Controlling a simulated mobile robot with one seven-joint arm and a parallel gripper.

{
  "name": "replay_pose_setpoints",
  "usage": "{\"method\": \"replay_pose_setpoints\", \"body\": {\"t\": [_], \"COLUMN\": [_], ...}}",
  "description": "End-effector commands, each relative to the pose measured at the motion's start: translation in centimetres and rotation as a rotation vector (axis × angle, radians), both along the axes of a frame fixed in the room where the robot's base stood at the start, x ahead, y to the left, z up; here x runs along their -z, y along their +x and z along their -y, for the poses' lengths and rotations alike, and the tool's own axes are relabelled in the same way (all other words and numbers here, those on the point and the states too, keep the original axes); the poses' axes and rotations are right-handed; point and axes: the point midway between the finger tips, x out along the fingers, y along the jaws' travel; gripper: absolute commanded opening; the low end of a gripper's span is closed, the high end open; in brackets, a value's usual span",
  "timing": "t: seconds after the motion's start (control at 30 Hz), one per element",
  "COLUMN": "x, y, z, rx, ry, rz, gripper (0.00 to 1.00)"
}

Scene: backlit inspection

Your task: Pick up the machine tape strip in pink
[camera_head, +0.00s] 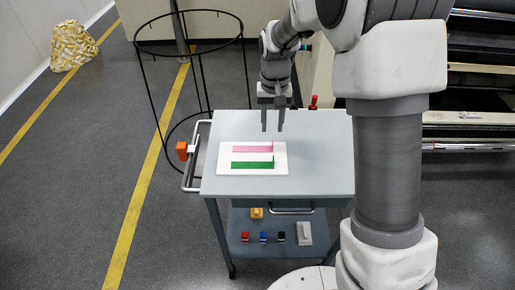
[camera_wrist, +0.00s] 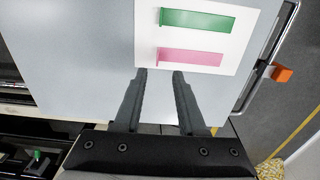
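The pink tape strip (camera_head: 252,149) lies on a white board (camera_head: 227,171) on the cart's grey top, just behind a green strip (camera_head: 252,165). In the wrist view the pink strip (camera_wrist: 191,57) lies just beyond my fingertips, with the green strip (camera_wrist: 198,20) farther up and the white board (camera_wrist: 233,45) under both. Both strips have a small raised edge at one end. My gripper (camera_head: 272,126) hangs above the cart top, near the board's back right corner. In the wrist view my gripper (camera_wrist: 162,73) has its two fingers apart with nothing between them.
The grey cart top (camera_head: 325,165) is clear to the right of the board. A black wire hoop frame (camera_head: 153,90) stands behind left. Small coloured items (camera_head: 263,237) sit on the lower shelf.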

Motion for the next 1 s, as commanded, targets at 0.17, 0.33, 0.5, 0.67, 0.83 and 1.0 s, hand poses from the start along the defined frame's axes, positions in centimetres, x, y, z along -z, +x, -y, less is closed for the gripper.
{"method": "replay_pose_setpoints", "body": {"t": [0.17, 0.33, 0.5, 0.67, 0.83, 1.0], "x": [1.2, 3.8, 5.5, 5.7, 5.7, 5.6], "y": [-0.1, -0.5, -0.4, -0.4, -0.4, -0.4], "z": [0.1, 0.5, 0.4, 0.4, 0.4, 0.4], "rx": [0.0, 0.0, -0.001, -0.001, -0.001, -0.001], "ry": [0.0, -0.001, -0.001, 0.0, 0.0, 0.0], "rz": [-0.002, -0.003, -0.002, 0.0, 0.0, 0.0], "gripper": [0.4, 0.4, 0.4, 0.4, 0.27, 0.0]}}
